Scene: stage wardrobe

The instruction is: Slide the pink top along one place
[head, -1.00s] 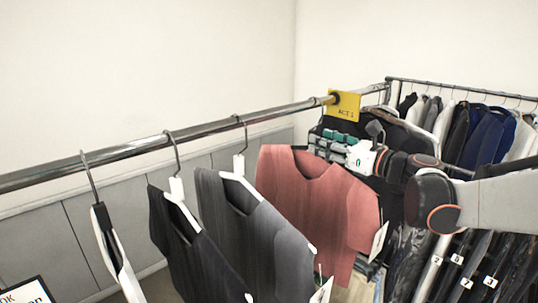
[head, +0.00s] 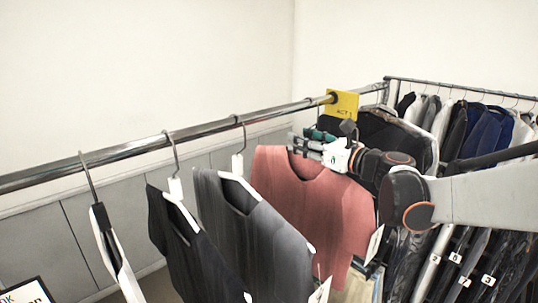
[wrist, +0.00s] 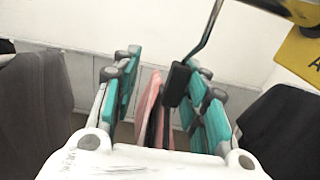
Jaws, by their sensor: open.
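The pink top (head: 318,205) hangs from the rail, between a grey top (head: 238,215) and the yellow ACT 1 sign. My gripper (head: 305,146) is at its collar, its fingers hiding part of the neckline and its hanger. In the wrist view my gripper (wrist: 162,90) is open. A strip of the pink top (wrist: 148,98) shows between the teal finger pads. A black hanger part (wrist: 176,84) with a metal hook (wrist: 210,35) is also between them, close to the right finger. I cannot tell whether it touches.
The metal rail (head: 215,124) runs across. A yellow ACT 1 sign (head: 343,103) hangs on it just right of my gripper. Black (head: 195,245) and white-and-black (head: 113,255) garments hang further left. Dark garments (head: 385,130) crowd the right. A second rack (head: 470,90) stands behind.

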